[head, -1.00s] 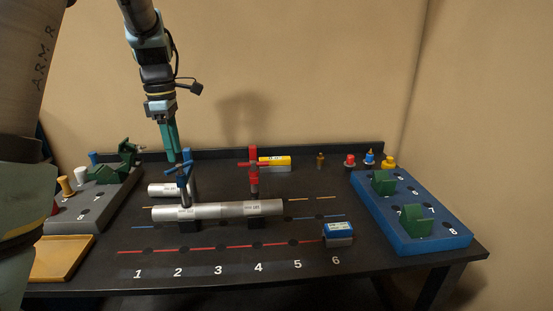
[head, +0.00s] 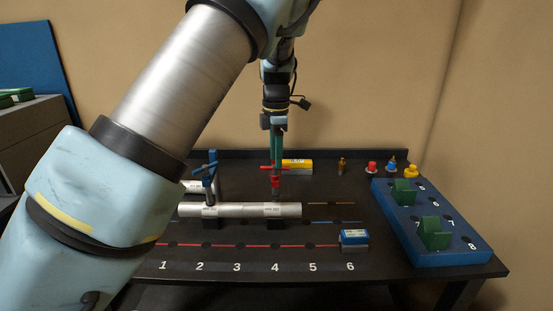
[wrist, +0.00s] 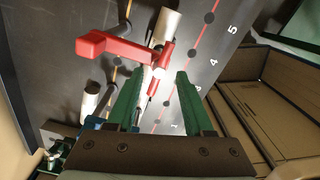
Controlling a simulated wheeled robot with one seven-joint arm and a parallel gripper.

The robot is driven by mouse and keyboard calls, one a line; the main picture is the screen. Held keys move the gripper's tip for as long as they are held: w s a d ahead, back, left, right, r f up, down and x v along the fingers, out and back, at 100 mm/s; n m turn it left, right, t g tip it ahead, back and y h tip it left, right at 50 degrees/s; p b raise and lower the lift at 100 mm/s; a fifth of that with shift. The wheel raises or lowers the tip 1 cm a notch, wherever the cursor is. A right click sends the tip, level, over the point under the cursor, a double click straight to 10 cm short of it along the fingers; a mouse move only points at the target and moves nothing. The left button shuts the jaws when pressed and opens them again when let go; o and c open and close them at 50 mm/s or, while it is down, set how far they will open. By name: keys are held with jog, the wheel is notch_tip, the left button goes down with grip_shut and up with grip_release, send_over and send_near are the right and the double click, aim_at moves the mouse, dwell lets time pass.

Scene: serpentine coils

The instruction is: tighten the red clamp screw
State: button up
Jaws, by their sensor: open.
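The red clamp screw (head: 275,179) stands upright with its crossbar on top, over the silver pipe (head: 240,210) near mark 4. In the wrist view the red crossbar handle (wrist: 125,50) lies just beyond the fingertips. My gripper (head: 276,158) points down directly above the red screw, its green fingers close to the crossbar. In the wrist view my gripper (wrist: 159,82) is open, with the fingers apart on either side of the screw's line. I cannot tell whether a finger touches the handle. A blue clamp screw (head: 210,170) stands left on the same pipe.
A yellow block (head: 298,167) lies close behind the red screw. A blue block (head: 354,238) sits by mark 6. A blue rack (head: 455,248) with green pieces (head: 435,234) stands at the right. Small coloured fittings (head: 372,168) line the back.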

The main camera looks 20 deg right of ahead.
aim_at(275, 170)
jog(key=shift+f, duration=1.35)
jog(key=shift+c, duration=0.4)
grip_shut()
